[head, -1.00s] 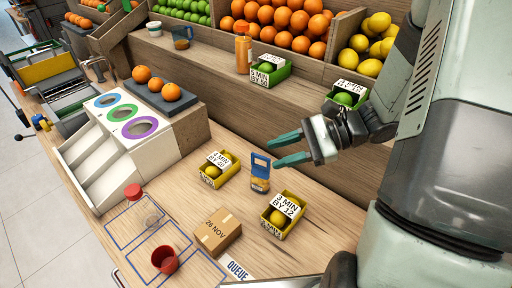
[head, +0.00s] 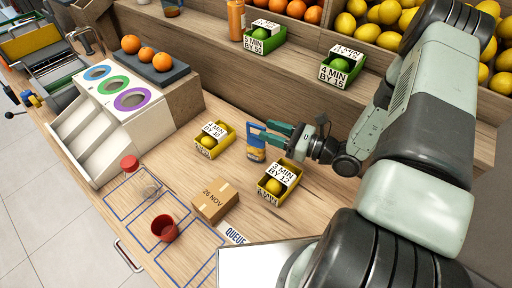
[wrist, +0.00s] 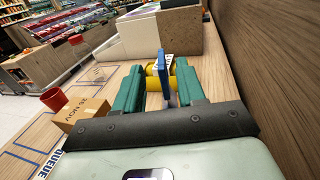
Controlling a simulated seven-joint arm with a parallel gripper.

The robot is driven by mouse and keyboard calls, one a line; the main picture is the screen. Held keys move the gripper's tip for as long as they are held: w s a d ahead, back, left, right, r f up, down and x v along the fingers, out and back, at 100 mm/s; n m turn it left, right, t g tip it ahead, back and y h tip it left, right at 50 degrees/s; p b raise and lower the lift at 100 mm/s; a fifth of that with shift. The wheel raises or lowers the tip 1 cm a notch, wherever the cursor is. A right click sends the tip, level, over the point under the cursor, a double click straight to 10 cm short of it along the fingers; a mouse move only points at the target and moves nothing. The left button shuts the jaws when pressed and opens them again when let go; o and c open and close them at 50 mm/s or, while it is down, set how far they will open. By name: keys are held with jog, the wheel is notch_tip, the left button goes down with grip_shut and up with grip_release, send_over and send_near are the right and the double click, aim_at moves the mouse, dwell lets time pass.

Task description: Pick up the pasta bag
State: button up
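The pasta bag (head: 256,153), a small upright bag with a blue top and a yellowish lower part, stands on the wooden counter between two yellow boxes. My gripper (head: 264,130) is level with its upper part, with green fingers spread apart. In the wrist view the bag's blue top (wrist: 162,62) shows edge-on between the two fingertips (wrist: 159,72), with gaps on both sides. The fingers do not appear closed on it. The bag's lower part is mostly hidden in the wrist view.
One yellow box (head: 214,140) stands left of the bag, another (head: 277,182) at its lower right. A cardboard box (head: 214,202), red cup (head: 164,228) and red-lidded jar (head: 140,178) stand nearer the front. A wooden shelf step (head: 230,85) rises behind.

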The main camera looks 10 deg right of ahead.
aim_at(262, 128)
jog(key=x, duration=0.5)
jog(key=shift+w+a, duration=0.1)
jog(key=shift+w, duration=0.05)
grip_shut()
